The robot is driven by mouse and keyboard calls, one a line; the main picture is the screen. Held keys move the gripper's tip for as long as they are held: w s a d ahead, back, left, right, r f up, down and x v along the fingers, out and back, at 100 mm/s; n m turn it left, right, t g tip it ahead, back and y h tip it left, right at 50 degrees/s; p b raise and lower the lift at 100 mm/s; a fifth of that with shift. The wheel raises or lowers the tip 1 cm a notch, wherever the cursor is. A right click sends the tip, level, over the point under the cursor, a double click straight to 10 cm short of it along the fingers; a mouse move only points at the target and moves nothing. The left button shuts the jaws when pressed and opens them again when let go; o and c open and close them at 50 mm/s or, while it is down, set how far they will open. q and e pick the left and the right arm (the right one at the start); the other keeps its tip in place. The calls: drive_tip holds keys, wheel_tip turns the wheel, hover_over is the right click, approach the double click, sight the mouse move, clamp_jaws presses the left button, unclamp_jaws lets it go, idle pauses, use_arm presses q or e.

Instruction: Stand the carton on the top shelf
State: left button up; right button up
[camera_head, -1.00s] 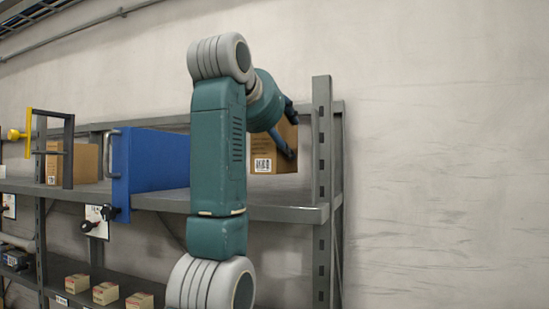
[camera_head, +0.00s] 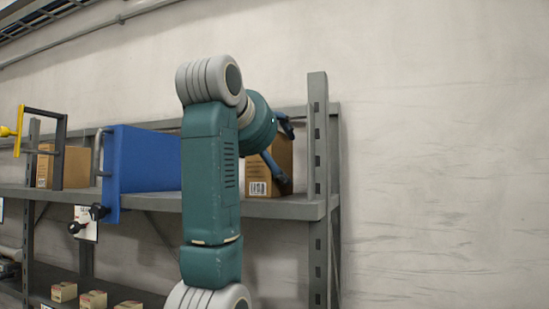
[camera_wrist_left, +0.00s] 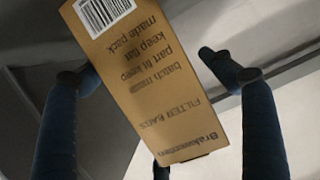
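The brown carton (camera_head: 275,168) stands upright at the right end of the top shelf (camera_head: 290,207), its base apparently on the shelf board. Its barcode is low on the front face, and my left arm hides its left part. My left gripper (camera_head: 285,152) is at the carton with its dark blue fingers spread. In the left wrist view the carton (camera_wrist_left: 155,85) lies between the fingers, with gaps on both sides, so the gripper (camera_wrist_left: 152,72) looks open. My right gripper is not in view.
A blue panel-like box (camera_head: 150,160) stands left of my arm on the same shelf. Another brown carton (camera_head: 76,167) is further left, behind a dark frame. The shelf's upright post (camera_head: 318,150) is close to the right of the carton. Small boxes (camera_head: 93,299) sit on the lower shelf.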

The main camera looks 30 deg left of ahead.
use_arm(q)
drive_tip(key=shift+f, duration=0.1)
drive_tip(key=b+v, duration=1)
drive_tip(key=v, duration=0.2)
drive_tip(key=shift+w, duration=0.15)
